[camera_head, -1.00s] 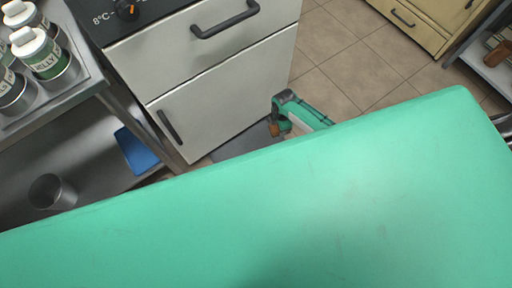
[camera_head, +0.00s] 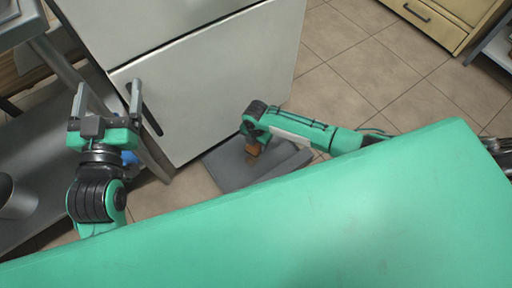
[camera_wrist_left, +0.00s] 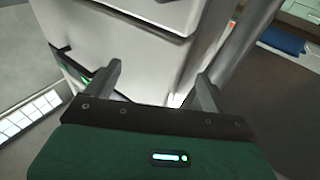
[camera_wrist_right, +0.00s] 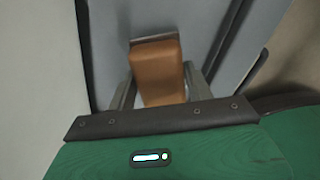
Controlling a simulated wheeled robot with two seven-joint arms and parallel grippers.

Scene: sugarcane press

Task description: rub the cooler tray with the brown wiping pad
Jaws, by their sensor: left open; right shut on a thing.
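The cooler tray (camera_head: 228,172) is a flat grey panel low at the foot of the white cooler. My right gripper (camera_head: 254,142) is over it, shut on the brown wiping pad (camera_head: 253,149). In the right wrist view the pad (camera_wrist_right: 158,72) sits between the fingers, in front of the grey tray (camera_wrist_right: 112,30). I cannot tell whether the pad touches the tray. My left gripper (camera_head: 106,105) is open and empty in front of the cooler's lower left, near its door handle. The left wrist view shows nothing between its fingers (camera_wrist_left: 157,85).
The white cooler (camera_head: 215,85) has a dark door handle (camera_head: 150,107). A steel shelf with a metal cup (camera_head: 18,192) is at the left. My green body covers the bottom of the head view. Tiled floor (camera_head: 345,80) is clear to the right; a wooden cabinet (camera_head: 440,20) stands far right.

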